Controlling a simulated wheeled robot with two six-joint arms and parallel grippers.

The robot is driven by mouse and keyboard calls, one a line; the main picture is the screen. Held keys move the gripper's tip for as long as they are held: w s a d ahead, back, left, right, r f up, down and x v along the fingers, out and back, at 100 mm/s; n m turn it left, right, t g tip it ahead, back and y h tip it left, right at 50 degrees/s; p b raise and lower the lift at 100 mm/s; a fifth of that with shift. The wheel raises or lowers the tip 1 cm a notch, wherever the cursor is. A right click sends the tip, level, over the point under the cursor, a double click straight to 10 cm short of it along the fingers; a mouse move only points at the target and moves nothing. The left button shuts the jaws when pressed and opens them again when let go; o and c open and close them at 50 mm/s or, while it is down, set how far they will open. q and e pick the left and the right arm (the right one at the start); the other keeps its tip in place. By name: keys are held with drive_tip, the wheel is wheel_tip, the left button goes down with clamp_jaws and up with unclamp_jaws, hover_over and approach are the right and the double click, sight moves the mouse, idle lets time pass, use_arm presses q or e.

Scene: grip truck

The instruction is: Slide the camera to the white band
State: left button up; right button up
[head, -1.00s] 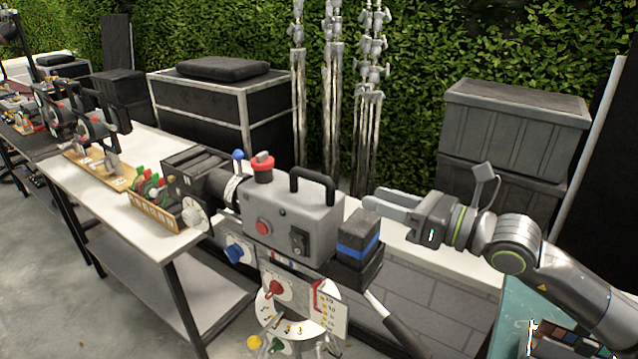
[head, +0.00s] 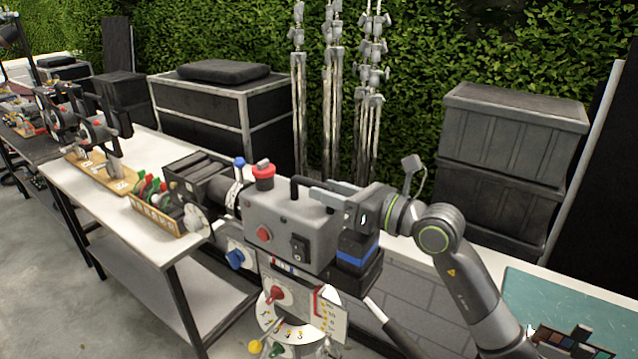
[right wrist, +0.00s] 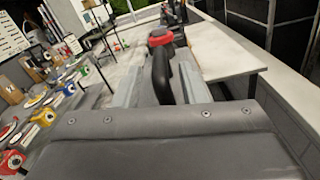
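The camera (head: 290,230) is a grey box with a black top handle, a red knob and a dark lens pointing left. It sits on a support above a dial head. Under its body is a small strip (head: 284,266) with red, white and blue marks; which one lines up with the camera I cannot tell. My right gripper (head: 318,190) is over the camera's top. In the right wrist view its open fingers (right wrist: 160,85) stand on either side of the black handle (right wrist: 161,72), with gaps visible. My left gripper is not in view.
A black block with a blue band (head: 357,246) sits at the camera's rear, below my right gripper. A white table (head: 110,170) with a wooden tray (head: 158,216) is at left. Stands (head: 333,90) and grey cases (head: 512,130) are behind. A teal mat (head: 560,305) is at right.

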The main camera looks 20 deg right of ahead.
drive_tip(key=shift+p+x, duration=0.3)
drive_tip(key=shift+x, duration=1.1)
drive_tip(key=shift+c, duration=0.4)
clamp_jaws()
